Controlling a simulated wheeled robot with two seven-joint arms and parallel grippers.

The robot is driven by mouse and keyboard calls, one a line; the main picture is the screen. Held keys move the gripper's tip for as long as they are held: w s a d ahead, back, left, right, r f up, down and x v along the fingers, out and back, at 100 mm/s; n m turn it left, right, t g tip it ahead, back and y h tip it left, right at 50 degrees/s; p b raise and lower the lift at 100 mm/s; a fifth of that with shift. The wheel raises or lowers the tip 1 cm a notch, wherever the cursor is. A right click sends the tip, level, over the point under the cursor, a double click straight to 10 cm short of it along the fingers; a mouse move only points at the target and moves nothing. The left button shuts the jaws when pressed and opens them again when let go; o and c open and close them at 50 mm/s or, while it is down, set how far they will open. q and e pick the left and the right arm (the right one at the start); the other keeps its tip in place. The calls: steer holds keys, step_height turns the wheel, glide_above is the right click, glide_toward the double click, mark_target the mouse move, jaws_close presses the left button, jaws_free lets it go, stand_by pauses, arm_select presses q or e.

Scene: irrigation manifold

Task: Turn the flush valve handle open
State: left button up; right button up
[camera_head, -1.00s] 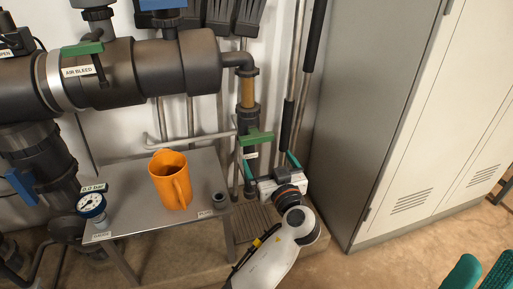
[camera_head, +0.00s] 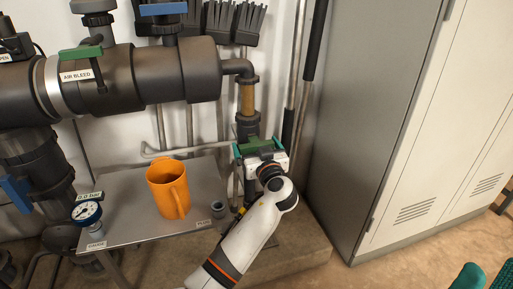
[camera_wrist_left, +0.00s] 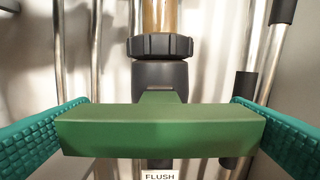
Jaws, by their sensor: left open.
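The green flush valve handle (camera_wrist_left: 160,131) lies level, crosswise to its vertical pipe, in the left wrist view, above a partly cut-off FLUSH label (camera_wrist_left: 159,176). In the head view the handle (camera_head: 260,145) is partly hidden by my left gripper (camera_head: 261,151). This gripper is open, with its teal fingers (camera_wrist_left: 160,135) at the two ends of the handle. Whether they touch it I cannot tell.
A metal table (camera_head: 135,229) left of my arm carries an orange jug (camera_head: 168,190), a gauge (camera_head: 88,212) and a small grey plug (camera_head: 219,209). A tall grey cabinet (camera_head: 360,120) stands at right.

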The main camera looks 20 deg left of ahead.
arm_select(q)
steer(key=c, duration=0.7)
